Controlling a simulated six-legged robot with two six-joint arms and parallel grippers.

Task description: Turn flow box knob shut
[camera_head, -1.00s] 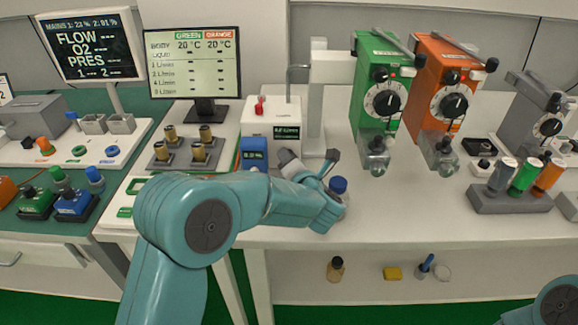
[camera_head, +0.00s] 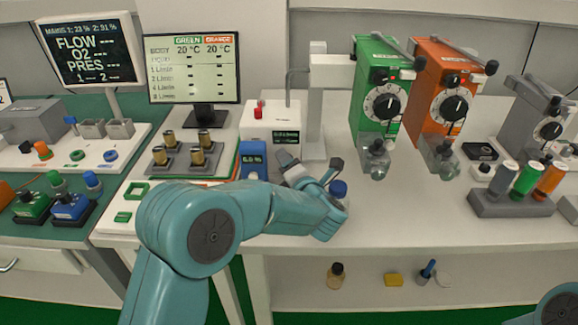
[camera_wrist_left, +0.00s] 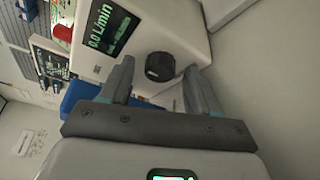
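The flow box (camera_head: 259,121) is white, with a red knob on top, a dark display and a black round knob on its front. In the left wrist view, the display (camera_wrist_left: 110,28) reads 0.0 L/min and the black knob (camera_wrist_left: 160,66) shows beyond the fingers. My left gripper (camera_head: 312,163) is in front of the box, low and to the right of the display. In the left wrist view the gripper (camera_wrist_left: 160,84) is open, its fingers either side of the knob with visible gaps and nothing between them. The front knob is not visible in the head view. My right gripper is out of view.
A blue meter (camera_head: 253,160) stands close left of the gripper. Green (camera_head: 376,95) and orange (camera_head: 440,98) vaporizers stand further right. The bench between them and the gripper is mostly clear.

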